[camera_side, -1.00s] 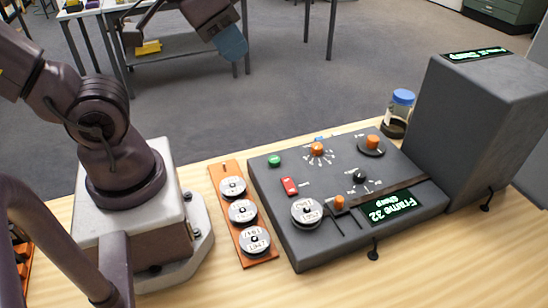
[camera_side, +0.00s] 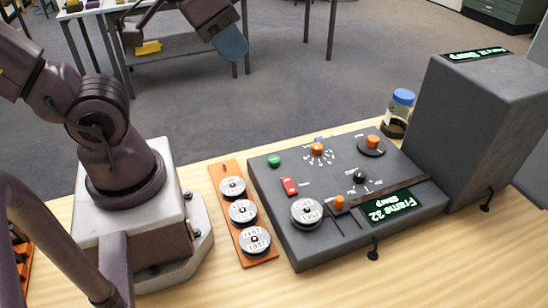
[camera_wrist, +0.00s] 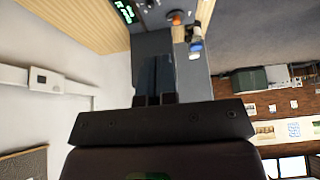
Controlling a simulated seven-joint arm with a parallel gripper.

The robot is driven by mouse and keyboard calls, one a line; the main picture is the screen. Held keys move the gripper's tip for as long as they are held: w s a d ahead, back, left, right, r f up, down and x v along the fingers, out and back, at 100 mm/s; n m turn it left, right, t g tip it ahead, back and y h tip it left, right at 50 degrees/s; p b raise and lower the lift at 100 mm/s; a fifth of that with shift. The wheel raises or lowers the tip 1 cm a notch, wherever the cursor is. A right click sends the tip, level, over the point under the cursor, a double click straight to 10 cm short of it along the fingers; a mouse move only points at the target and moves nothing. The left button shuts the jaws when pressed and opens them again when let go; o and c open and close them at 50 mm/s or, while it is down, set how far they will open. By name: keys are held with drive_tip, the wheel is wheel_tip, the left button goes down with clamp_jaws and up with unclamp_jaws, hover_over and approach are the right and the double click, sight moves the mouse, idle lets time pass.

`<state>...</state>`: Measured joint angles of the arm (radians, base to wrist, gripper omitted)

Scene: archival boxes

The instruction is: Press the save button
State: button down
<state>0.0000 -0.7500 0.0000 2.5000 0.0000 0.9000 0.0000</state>
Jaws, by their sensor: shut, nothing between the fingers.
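The dark grey control console (camera_side: 288,228) lies on the wooden table in the side view. My gripper (camera_side: 231,43) is high at the top of the side view, well apart from the console. Its blue-tipped fingers are shut and empty, and show in the wrist view (camera_wrist: 155,82).
Orange knobs (camera_side: 317,149) and a reel (camera_side: 307,213) rise from the console. An orange rack (camera_side: 262,259) of labelled reels stands left of it. A tall grey box (camera_side: 463,125) and a blue-capped jar (camera_side: 399,112) stand at right. Bare table lies in front.

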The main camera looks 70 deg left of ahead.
drive_tip(key=shift+a, duration=0.1)
idle(0.4)
drive_tip(key=n+h, duration=0.7)
drive_tip(key=n, duration=2.8)
hover_over(274, 157)
wheel_tip(274, 157, down, 18)
drive_tip(key=shift+t, duration=0.3)
drive_tip(key=shift+f, duration=0.1)
drive_tip(key=shift+f, duration=4.35)
